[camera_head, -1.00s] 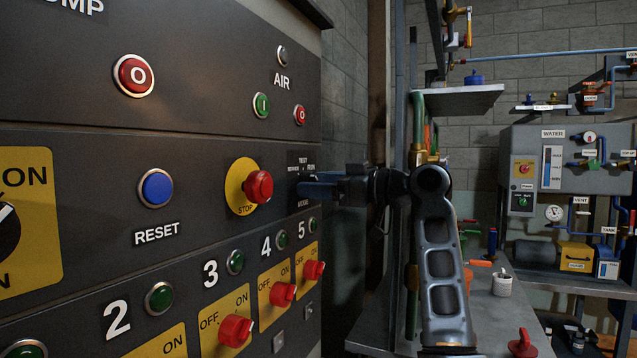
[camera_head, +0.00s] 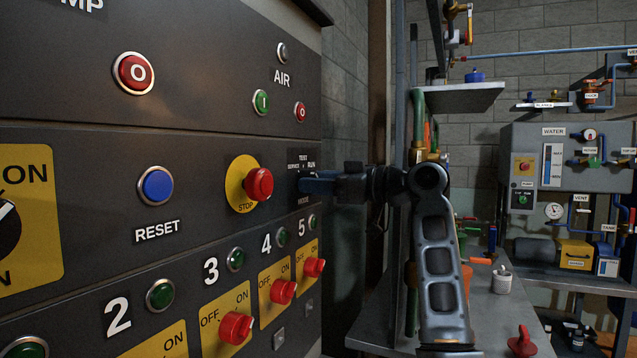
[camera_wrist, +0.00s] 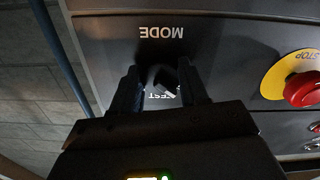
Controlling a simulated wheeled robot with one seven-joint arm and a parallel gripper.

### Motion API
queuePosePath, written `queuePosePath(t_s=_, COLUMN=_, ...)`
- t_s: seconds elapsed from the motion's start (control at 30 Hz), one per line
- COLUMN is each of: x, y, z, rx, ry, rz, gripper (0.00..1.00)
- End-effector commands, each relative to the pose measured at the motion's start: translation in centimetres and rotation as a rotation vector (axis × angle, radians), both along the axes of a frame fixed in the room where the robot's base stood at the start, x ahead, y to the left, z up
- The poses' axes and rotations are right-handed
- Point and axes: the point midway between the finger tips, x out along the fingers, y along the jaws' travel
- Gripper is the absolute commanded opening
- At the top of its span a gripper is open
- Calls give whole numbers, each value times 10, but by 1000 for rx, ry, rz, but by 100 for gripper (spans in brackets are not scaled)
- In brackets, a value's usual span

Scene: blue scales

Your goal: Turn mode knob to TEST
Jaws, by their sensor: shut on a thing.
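The mode knob (camera_wrist: 160,77) is a small dark knob on the dark panel, seen upside down in the wrist view. It sits between the two fingers of my gripper (camera_wrist: 160,88), which is shut on it. The MODE label (camera_wrist: 162,32) shows above it in that view, and part of the TEST label (camera_wrist: 163,95) shows below it. In the head view my gripper (camera_head: 306,184) reaches the panel's right edge from the right. It hides the knob there, below the TEST, SERVICE and RUN lettering (camera_head: 302,162). I cannot tell which position the knob points to.
The red stop button (camera_head: 259,184) on its yellow disc stands just left of my gripper. Red switches numbered up to 5 (camera_head: 314,267) and green lamps lie below. A shelf (camera_head: 455,97) and a bench with pipework are at the right.

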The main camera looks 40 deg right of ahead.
Motion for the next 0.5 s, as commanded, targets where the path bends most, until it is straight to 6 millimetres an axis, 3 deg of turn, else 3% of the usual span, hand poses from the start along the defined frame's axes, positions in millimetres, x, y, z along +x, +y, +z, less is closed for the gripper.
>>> queuePosePath(t_s=0.27, x=0, y=0, z=1, rx=61, ry=22, rz=1, gripper=13)
queuePosePath(t_s=0.5, x=0, y=2, z=3, rx=216, ry=79, rz=2, gripper=13)
